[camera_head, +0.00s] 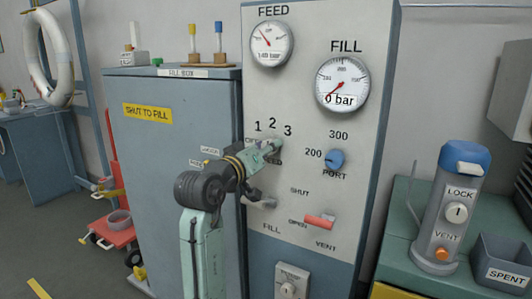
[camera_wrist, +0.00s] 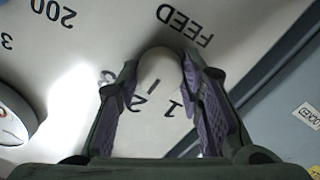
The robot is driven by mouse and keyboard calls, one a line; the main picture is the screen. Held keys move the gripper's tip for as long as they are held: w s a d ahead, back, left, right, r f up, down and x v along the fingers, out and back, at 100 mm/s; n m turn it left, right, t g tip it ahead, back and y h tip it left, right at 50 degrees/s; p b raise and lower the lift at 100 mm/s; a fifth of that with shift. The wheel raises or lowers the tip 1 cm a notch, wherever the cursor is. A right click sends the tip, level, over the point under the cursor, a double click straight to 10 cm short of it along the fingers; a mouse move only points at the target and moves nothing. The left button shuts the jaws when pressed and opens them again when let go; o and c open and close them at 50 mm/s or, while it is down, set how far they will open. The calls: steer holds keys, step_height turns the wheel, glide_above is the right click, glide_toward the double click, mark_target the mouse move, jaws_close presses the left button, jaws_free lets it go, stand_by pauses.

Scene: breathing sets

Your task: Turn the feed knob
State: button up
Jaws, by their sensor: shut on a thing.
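The feed knob (camera_wrist: 160,72) is a pale round knob with a short dark mark on its face, in the wrist view. The mark is on the side toward the printed numbers 1 and 2; I cannot tell its exact setting. My gripper (camera_wrist: 162,68) has its purple-padded fingers on either side of the knob and is shut on it. In the head view my gripper (camera_head: 268,150) is at the panel just below the numbers 1, 2 and 3. There it hides most of the knob and part of the FEED label.
The panel (camera_head: 300,100) has a FEED gauge (camera_head: 270,44) and a FILL gauge (camera_head: 342,82) reading 0 bar. A blue port knob (camera_head: 335,159) and a red vent lever (camera_head: 320,221) are to the right. The fill box (camera_head: 165,190) stands left of the panel.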

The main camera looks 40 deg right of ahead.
steer(key=shift+m+b, duration=1.25)
steer(key=shift+m, duration=2.95)
steer(key=o, duration=1.2)
steer(key=shift+c, duration=0.2)
steer(key=v, duration=1.2)
